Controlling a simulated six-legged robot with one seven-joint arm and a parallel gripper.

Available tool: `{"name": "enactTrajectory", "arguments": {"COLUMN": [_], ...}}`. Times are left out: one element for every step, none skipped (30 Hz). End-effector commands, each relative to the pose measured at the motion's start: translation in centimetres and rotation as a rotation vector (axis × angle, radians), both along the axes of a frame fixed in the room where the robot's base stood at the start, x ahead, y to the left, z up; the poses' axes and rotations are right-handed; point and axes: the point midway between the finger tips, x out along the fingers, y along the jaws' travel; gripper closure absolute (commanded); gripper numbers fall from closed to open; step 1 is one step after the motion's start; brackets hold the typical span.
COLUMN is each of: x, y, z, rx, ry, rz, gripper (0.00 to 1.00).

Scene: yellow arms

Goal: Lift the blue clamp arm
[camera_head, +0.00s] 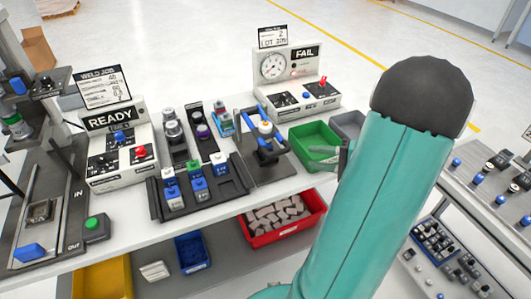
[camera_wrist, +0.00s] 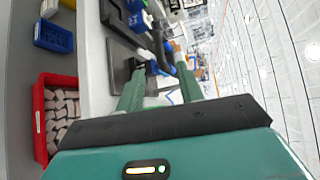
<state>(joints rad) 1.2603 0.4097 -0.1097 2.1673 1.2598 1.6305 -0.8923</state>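The blue clamp arm (camera_head: 263,117) belongs to a clamp fixture (camera_head: 266,170) with a dark base on the white bench. In the wrist view, blue pieces of the clamp (camera_wrist: 169,58) show beyond the fingertips, partly hidden by dark parts. My gripper (camera_wrist: 160,75) has its two green fingers spread apart, with nothing clearly held between them. In the head view, a fingertip of my gripper (camera_head: 343,158) shows right of the clamp, apart from it; the teal arm hides the rest.
A green bin (camera_head: 316,137) and a grey bin (camera_head: 349,124) stand right of the clamp. The FAIL test box (camera_head: 297,75) is behind it. A rack of blue, green and white parts (camera_head: 172,206) is left. A red bin (camera_head: 285,229) sits below the bench edge.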

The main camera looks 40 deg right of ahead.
Motion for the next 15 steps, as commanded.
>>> {"name": "enactTrajectory", "arguments": {"x": [0.3,0.6,1.1,1.5,1.9,2.5,3.0,3.6,4.2,4.8,5.3,6.0,6.5,7.0,7.7], "y": [0.1,0.2,0.4,0.6,0.8,1.2,1.5,1.8,2.1,2.4,2.7,3.1,3.5,3.8,4.2], "z": [-0.1,-0.2,-0.2,-0.3,-0.4,-0.5,-0.6,-0.7,-0.8,-0.9,-1.0,-1.1,-1.2,-1.3,-1.5], "rx": [0.001,0.001,0.001,0.001,0.001,0.002,0.002,0.002,0.002,0.002,0.001,0.002,0.001,0.002,0.002], "ry": [0.0,0.0,0.0,0.001,0.003,0.002,0.002,0.002,0.002,0.002,0.003,0.002,0.003,0.003,0.002], "rz": [0.0,0.0,0.002,0.002,0.003,0.002,0.003,0.004,0.004,0.004,0.005,0.005,0.005,0.006,0.006], "gripper": [0.63,0.63,0.63,0.63,0.63,0.63,0.63,0.63,0.63,0.63,0.63,0.63,0.63,0.63,0.63]}}
